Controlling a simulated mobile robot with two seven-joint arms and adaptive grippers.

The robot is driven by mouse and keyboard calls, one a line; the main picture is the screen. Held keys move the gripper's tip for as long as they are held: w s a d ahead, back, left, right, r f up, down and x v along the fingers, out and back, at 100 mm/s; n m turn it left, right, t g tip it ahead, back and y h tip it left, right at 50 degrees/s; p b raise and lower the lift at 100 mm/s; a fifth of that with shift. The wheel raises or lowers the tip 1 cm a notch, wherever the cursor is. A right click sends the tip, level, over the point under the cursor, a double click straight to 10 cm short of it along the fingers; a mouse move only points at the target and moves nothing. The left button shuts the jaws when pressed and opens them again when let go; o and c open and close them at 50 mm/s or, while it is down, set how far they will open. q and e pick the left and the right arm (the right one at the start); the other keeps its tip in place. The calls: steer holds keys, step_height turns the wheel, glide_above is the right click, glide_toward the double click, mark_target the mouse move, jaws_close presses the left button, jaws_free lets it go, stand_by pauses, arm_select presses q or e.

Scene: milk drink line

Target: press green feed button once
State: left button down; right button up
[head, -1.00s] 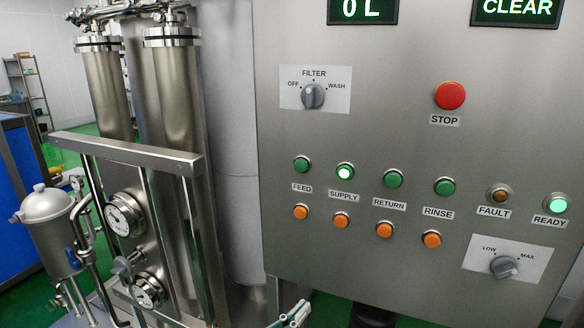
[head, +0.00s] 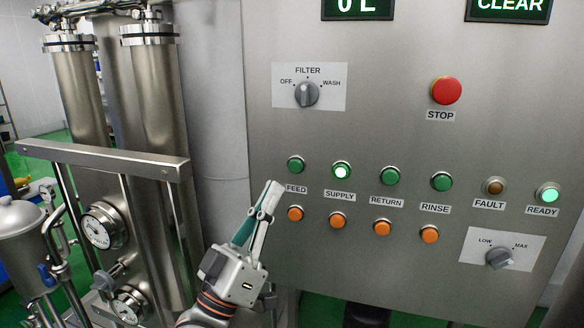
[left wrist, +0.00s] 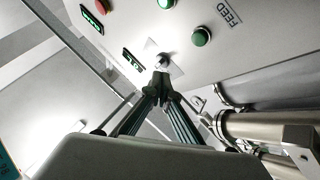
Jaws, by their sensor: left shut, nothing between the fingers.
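The green feed button (head: 296,165) sits above the FEED label (head: 296,190) at the left of the control panel. It is unlit. My left gripper (head: 272,187) is shut and empty, with its fingertips pointing up, just left of and below the feed button in the head view. I cannot tell the exact gap to the panel. In the left wrist view, the shut fingertips (left wrist: 161,80) appear near the filter knob (left wrist: 162,60), and the green feed button (left wrist: 201,37) is up and to the right of them. My right gripper is not in view.
The lit supply button (head: 341,171) is right of feed, and an orange button (head: 295,213) is below it. The red stop button (head: 446,91) is higher right. Steel pipework with a horizontal bar (head: 105,158) stands left of the panel.

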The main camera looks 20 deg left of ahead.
mark_target(295, 166)
arm_select(q)
steer(key=w+b, duration=0.1)
steer(key=w, duration=0.3)
steer(key=w+b, duration=0.1)
steer(key=w, duration=0.3)
steer(key=shift+w+d+b, duration=0.2)
steer(key=shift+w+b, duration=0.2)
stand_by(0.4)
stand_by(0.8)
steer(key=shift+w, duration=0.1)
steer(key=shift+w, duration=0.35)
